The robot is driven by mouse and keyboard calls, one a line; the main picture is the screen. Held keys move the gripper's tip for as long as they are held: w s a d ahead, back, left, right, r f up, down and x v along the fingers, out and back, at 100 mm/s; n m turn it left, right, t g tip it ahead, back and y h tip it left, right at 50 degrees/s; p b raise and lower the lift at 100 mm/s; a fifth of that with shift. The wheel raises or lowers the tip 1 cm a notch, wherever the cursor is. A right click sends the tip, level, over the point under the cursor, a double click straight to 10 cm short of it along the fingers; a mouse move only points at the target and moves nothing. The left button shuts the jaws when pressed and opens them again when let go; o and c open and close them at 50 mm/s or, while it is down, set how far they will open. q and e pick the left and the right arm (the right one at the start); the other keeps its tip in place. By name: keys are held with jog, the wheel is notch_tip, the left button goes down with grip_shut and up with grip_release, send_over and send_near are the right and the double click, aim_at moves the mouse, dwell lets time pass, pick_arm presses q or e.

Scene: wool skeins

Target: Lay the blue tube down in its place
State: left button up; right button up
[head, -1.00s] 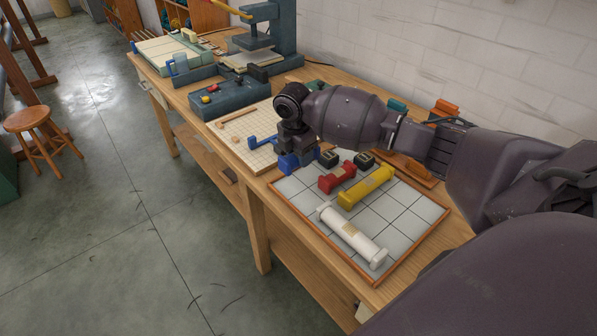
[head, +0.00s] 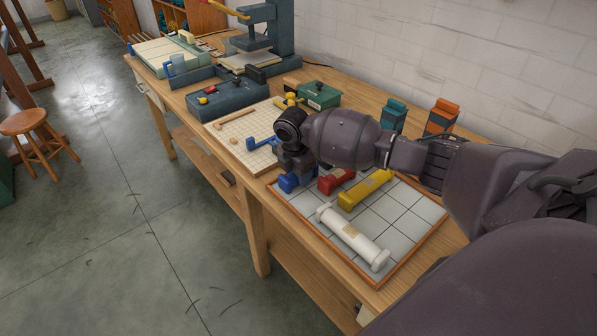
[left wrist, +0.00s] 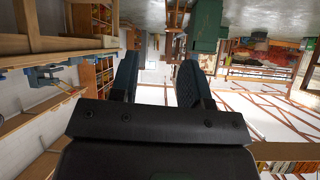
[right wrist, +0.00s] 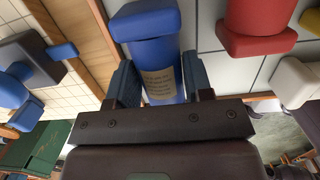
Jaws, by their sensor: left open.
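The blue tube (head: 292,182) is at the left back end of the tiled tray (head: 413,222), partly hidden by my right gripper (head: 297,172). In the right wrist view the blue tube (right wrist: 160,85), with a tan label, fills the gap between my right fingers (right wrist: 162,82); they appear shut on it. The tube appears low at the tray, but I cannot tell whether it rests there. A red tube (head: 335,180), a yellow tube (head: 365,190) and a white tube (head: 352,238) lie on the tray. My left gripper (left wrist: 157,80) is open and empty, away from the bench.
A gridded board (head: 240,130) with a blue clamp lies left of the tray. Behind stand a green box (head: 318,95), a teal container (head: 393,115) and an orange-topped one (head: 441,115). A blue-grey machine (head: 228,97) stands farther along. The tray's right part is clear.

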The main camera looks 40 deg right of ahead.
jog(key=o, duration=0.3)
jog(key=shift+o, duration=0.2)
pick_arm(q)
jog(key=shift+s+a+r+p, duration=0.15)
jog(key=shift+s+r+p, duration=0.35)
jog(key=shift+p, duration=0.6)
pick_arm(e)
notch_tip(320, 180, up, 12)
jog(key=a, duration=0.1)
jog(key=shift+a, duration=0.25)
jog(key=shift+r, duration=0.1)
pick_arm(q)
jog(key=shift+w+r, duration=0.1)
jog(key=shift+w, duration=0.1)
